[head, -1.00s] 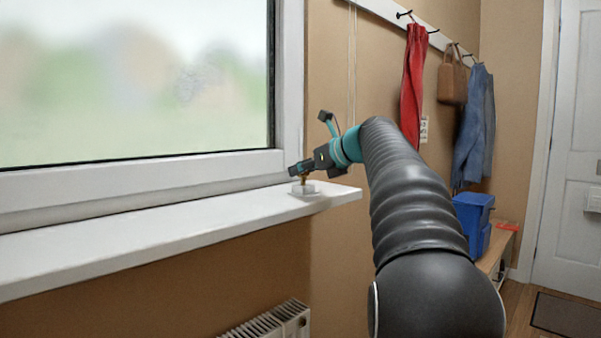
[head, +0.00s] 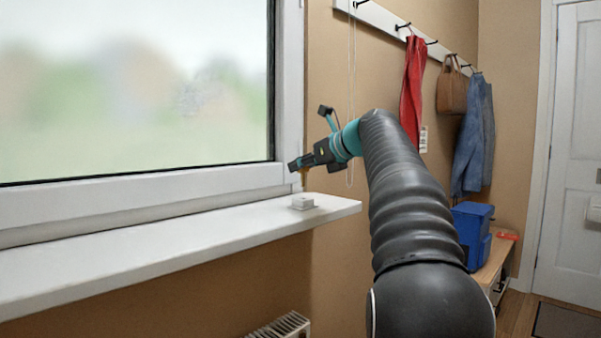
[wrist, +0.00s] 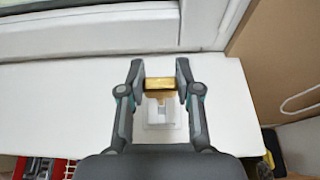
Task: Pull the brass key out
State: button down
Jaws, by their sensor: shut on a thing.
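The brass key (wrist: 160,85) is between my gripper's fingertips in the wrist view, its gold head spanning the gap. In the head view my gripper (head: 294,165) is raised above the windowsill, with a little of the key below its tips. The white block (head: 302,203) sits on the sill below, apart from the gripper. In the wrist view the white block (wrist: 160,116) shows a slot behind the key. The key's lower part is hard to make out.
The white windowsill (head: 150,245) runs along the window and ends at the right. A cord (head: 351,120) hangs on the wall behind my arm. A radiator (head: 285,326) is below. A blue box (head: 472,232) stands on a bench at the right.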

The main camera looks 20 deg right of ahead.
jog(key=shift+r, duration=0.35)
jog(key=shift+r, duration=0.1)
jog(key=shift+r, duration=1.9)
